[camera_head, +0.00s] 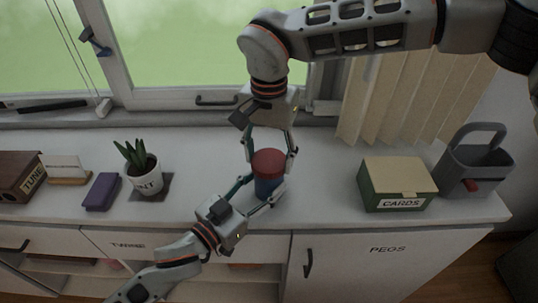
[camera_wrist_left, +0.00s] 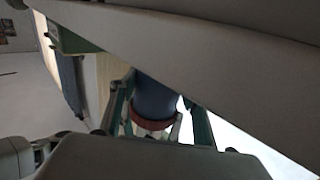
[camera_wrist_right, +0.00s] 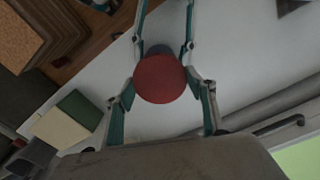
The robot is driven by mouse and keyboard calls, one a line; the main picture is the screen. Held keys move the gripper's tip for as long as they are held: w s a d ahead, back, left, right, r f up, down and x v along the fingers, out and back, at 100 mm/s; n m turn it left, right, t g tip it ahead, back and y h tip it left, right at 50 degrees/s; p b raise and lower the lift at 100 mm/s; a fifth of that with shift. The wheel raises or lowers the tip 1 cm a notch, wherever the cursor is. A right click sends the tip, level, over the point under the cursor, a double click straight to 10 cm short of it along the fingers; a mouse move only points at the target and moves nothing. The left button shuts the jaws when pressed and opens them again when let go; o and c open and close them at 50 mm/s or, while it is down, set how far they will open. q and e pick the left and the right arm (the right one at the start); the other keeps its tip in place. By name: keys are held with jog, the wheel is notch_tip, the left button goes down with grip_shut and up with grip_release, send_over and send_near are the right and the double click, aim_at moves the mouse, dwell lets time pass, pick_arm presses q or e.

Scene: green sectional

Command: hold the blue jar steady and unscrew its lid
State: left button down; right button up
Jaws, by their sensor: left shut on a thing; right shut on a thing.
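The blue jar (camera_head: 266,187) stands upright on the white counter with its red lid (camera_head: 269,161) on top. My left gripper (camera_head: 262,190) comes in from the lower left and is shut on the jar's body. The left wrist view shows the jar (camera_wrist_left: 157,95) between its fingers, with the lid (camera_wrist_left: 151,124) beside it. My right gripper (camera_head: 270,158) reaches down from above and is shut on the lid. In the right wrist view the lid (camera_wrist_right: 160,79) sits between its fingers and hides most of the jar. I cannot tell whether the lid has turned.
A green cards box (camera_head: 399,187) and a grey caddy (camera_head: 474,165) stand to the right. A potted plant (camera_head: 146,183), a purple block (camera_head: 102,192) and a brown box (camera_head: 17,178) are to the left. The window (camera_head: 180,50) is behind. The counter's front edge is close to the jar.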

aim_at(269, 160)
jog(key=shift+r, duration=0.2)
jog(key=shift+r, duration=0.85)
jog(key=shift+r, duration=0.2)
jog(key=shift+r, duration=1.9)
pick_arm(q)
jog(key=c, duration=1)
grip_release()
jog(key=shift+o, duration=0.2)
jog(key=v, duration=1.2)
